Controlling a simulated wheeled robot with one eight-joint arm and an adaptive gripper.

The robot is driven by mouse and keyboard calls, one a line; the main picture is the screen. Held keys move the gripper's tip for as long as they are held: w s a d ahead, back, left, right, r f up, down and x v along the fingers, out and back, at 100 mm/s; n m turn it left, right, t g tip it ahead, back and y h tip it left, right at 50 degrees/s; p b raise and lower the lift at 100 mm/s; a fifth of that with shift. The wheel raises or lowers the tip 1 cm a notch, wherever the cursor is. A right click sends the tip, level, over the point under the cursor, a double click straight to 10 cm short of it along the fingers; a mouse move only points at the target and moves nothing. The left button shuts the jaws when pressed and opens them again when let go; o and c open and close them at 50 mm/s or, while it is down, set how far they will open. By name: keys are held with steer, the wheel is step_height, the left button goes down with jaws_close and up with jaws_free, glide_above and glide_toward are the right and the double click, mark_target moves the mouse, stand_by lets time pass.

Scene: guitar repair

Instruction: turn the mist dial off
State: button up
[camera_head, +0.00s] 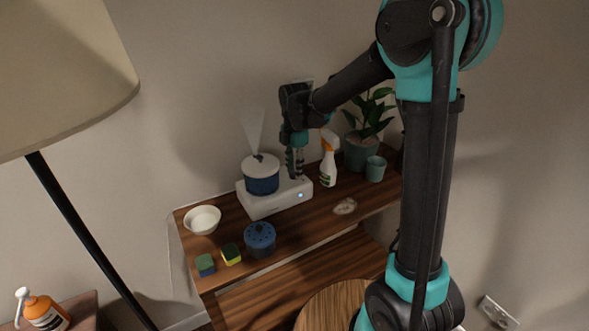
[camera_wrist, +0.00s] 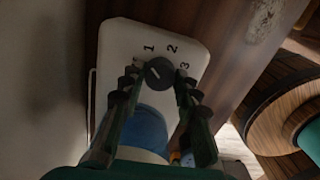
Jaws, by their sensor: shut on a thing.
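The humidifier (camera_head: 277,201) is a white base with a blue tank (camera_head: 262,184) under a white lid, on the wooden shelf. A pale plume of mist (camera_head: 253,130) rises from its top, and a small bluish light shows on the base front. In the wrist view the dark round mist dial (camera_wrist: 159,73) sits on the white base (camera_wrist: 125,38), with the numbers 1, 2 and 3 around it. The dial has a pale mark; its exact setting is hard to read. My gripper (camera_head: 295,174) points down over the base, and its fingers (camera_wrist: 157,78) are shut on the dial from both sides.
A spray bottle (camera_head: 329,160), a potted plant (camera_head: 362,152) and a teal cup (camera_head: 375,169) stand right of the base. A white bowl (camera_head: 202,220), sponges (camera_head: 230,254) and a blue lidded pot (camera_head: 260,239) are left and in front. A lamp (camera_head: 65,80) stands at left.

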steer(key=n, duration=0.4)
steer(key=shift+n, duration=2.2)
steer(key=o, duration=1.2)
steer(key=shift+c, duration=0.2)
step_height(320, 180, up, 12)
